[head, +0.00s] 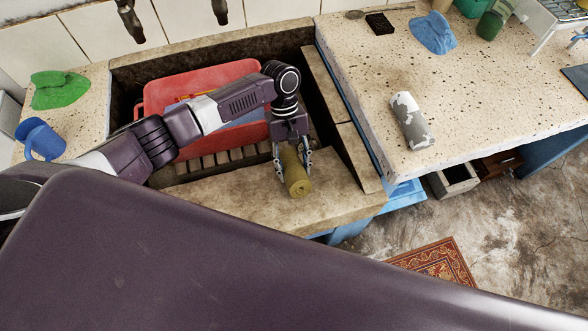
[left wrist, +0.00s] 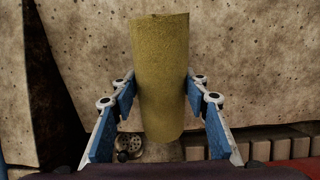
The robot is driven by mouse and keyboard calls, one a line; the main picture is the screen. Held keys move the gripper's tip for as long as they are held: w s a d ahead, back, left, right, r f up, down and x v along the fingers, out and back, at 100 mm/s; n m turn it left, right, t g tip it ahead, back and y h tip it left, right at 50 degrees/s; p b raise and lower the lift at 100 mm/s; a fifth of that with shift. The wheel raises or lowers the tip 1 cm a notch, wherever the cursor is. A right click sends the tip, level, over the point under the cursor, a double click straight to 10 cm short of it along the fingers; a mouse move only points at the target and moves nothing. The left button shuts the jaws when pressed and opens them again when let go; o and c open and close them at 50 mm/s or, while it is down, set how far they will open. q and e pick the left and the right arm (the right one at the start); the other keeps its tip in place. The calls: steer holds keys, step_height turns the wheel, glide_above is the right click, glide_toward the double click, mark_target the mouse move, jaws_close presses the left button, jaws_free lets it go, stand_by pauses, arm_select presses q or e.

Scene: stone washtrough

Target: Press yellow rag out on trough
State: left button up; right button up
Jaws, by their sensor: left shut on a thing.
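The yellow rag (head: 296,178) is rolled into a cylinder and sits between the fingers of my left gripper (head: 292,170). The gripper is shut on it, one finger on each side. In the left wrist view the rag (left wrist: 160,75) stands lengthwise between the blue finger pads of the gripper (left wrist: 160,100). The rag is over the front ledge of the stone trough (head: 240,190); whether it touches the stone I cannot tell. My right gripper is not in view.
A red basin (head: 215,80) stands inside the trough, partly behind my left arm. On the speckled counter are a grey-white roll (head: 411,120), a blue cloth (head: 433,34) and a black block (head: 379,24).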

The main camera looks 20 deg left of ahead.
arm_select(q)
steer(key=shift+s+f+p, duration=0.3)
steer(key=shift+s+p, duration=0.05)
steer(key=shift+p, duration=0.1)
stand_by(1.1)
steer(key=shift+r, duration=0.1)
steer(key=shift+w+r+p, duration=0.15)
steer(key=shift+r+p, duration=0.2)
steer(key=shift+p, duration=0.05)
steer(key=p+v, duration=0.4)
steer(key=v, duration=0.1)
steer(key=shift+w+r, duration=0.2)
steer(key=shift+w+a+r+p, duration=0.15)
steer(key=shift+w+r+p, duration=0.1)
steer(key=shift+r+p, duration=0.3)
steer(key=shift+w, duration=0.1)
